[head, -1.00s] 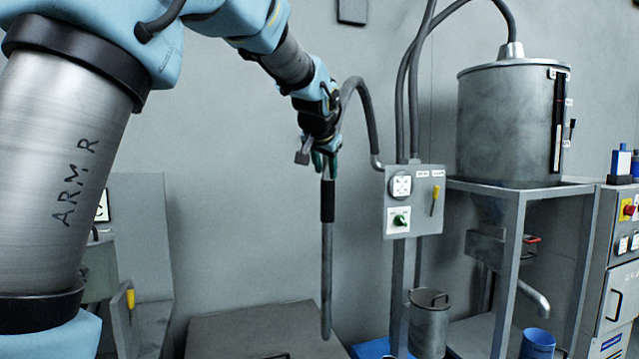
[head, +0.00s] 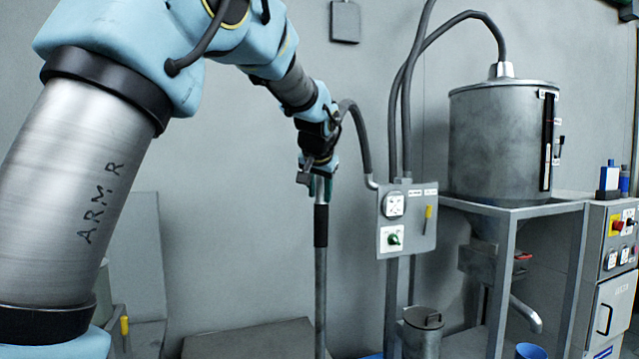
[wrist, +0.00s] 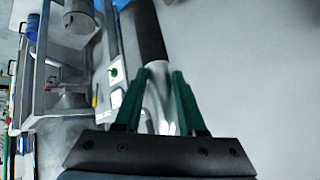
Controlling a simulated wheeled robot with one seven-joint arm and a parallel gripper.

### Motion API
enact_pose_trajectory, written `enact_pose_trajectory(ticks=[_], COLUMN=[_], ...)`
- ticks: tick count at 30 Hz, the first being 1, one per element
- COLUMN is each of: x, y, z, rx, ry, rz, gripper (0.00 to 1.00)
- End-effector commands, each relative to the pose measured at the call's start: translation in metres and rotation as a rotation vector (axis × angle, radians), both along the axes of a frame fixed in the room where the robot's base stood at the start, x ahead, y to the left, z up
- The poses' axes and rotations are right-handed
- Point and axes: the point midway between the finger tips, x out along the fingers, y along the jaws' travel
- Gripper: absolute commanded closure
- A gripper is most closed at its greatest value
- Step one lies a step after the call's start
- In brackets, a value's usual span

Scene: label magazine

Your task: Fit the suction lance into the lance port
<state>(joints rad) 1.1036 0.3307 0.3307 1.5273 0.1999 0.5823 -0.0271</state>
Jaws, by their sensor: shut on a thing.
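The suction lance (head: 320,278) is a long grey metal tube with a black sleeve, hanging about upright below my gripper (head: 318,188). A grey hose runs from its top to the control box. My gripper is shut on the lance's upper metal part. In the wrist view, the green fingers (wrist: 157,100) lie on both sides of the lance (wrist: 157,98), with the black sleeve beyond them. The lance's lower end is near or past the bottom edge of the head view, so I cannot see what it meets. I cannot make out the lance port.
A control box (head: 407,221) with a green knob is right of the lance. A steel hopper (head: 500,140) stands on a frame. A lidded can (head: 423,335) and a blue bucket (head: 530,351) are low down. A flat grey lid or top (head: 250,341) lies below the lance.

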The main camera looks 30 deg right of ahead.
Motion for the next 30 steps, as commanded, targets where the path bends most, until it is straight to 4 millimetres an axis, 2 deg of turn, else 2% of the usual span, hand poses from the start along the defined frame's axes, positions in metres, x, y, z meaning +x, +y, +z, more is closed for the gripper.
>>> enact_pose_trajectory(ticks=[3, 15, 21, 30], x=[0.000, 0.001, 0.001, 0.001], y=[0.000, 0.000, 0.000, 0.000], z=[-0.013, -0.047, -0.055, -0.056], rx=[-0.001, -0.003, -0.002, -0.002], ry=[0.002, 0.001, 0.000, 0.000], rz=[0.002, 0.003, 0.002, 0.002], gripper=[1.00, 1.00, 1.00, 1.00])
